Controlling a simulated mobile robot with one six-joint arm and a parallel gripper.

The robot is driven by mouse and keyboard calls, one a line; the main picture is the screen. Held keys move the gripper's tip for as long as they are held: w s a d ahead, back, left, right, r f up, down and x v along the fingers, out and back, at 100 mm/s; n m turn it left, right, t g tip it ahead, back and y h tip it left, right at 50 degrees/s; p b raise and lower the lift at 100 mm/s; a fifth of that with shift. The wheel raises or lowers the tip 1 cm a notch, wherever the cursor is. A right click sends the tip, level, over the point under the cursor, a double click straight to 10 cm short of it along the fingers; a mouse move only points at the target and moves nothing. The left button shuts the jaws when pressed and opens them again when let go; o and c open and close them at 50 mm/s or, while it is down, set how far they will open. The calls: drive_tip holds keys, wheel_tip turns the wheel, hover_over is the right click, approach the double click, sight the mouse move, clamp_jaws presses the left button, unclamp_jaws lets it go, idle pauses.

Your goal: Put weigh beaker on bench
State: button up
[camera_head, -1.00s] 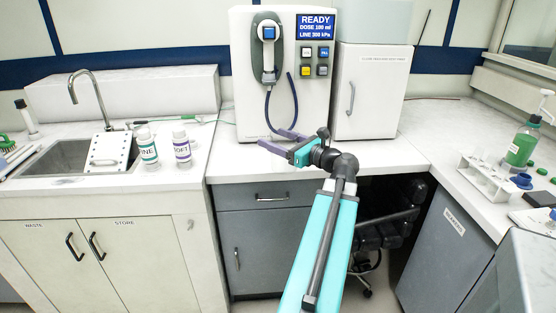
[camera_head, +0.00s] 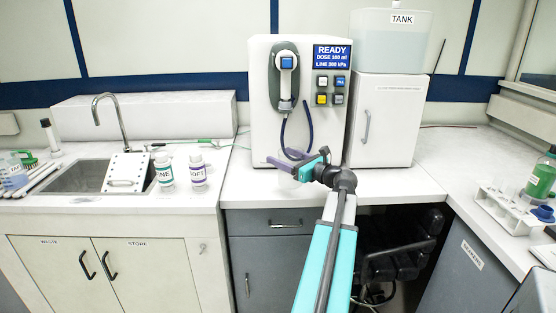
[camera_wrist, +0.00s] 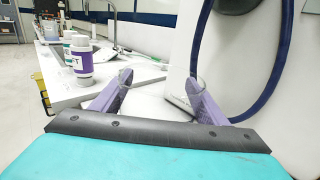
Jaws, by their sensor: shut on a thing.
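The weigh beaker (camera_wrist: 158,104) looks clear and nearly invisible. In the wrist view its faint glassy outline shows between the two purple fingers of my gripper (camera_wrist: 160,88), which is shut on it. In the head view my gripper (camera_head: 281,160) is just in front of the white dispenser's lower front, over the bench (camera_head: 262,190). A faint pale patch of the beaker (camera_head: 286,173) shows below the fingers. I cannot tell whether the beaker touches the bench.
The white dispenser (camera_head: 262,120) with a dark blue hose (camera_wrist: 264,95) stands close by. Two labelled bottles (camera_head: 164,172) (camera_head: 197,172) stand left, beside the sink (camera_head: 78,178). A white cabinet (camera_head: 392,120) stands right. Bench in front of the dispenser is mostly clear.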

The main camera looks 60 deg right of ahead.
drive_tip(key=shift+w+d+f, duration=0.15)
drive_tip(key=shift+w+d, duration=0.85)
drive_tip(key=shift+w, duration=0.15)
drive_tip(key=shift+w+d+f, duration=0.1)
drive_tip(key=shift+w+d, duration=0.85)
drive_tip(key=shift+w, duration=0.15)
drive_tip(key=shift+w+d+f+p, duration=0.15)
drive_tip(key=shift+f, duration=0.45)
drive_tip(key=shift+w+d+f+p, duration=0.15)
drive_tip(key=shift+f+p, duration=0.05)
drive_tip(key=shift+f, duration=0.45)
drive_tip(key=shift+w+d+f+p, duration=0.15)
drive_tip(key=shift+f, duration=0.45)
drive_tip(key=shift+f, duration=0.1)
drive_tip(key=o, duration=1.1)
drive_tip(key=s, duration=0.4)
drive_tip(key=s+a+b, duration=0.1)
drive_tip(key=s, duration=0.3)
drive_tip(key=s+a, duration=0.1)
drive_tip(key=s, duration=0.3)
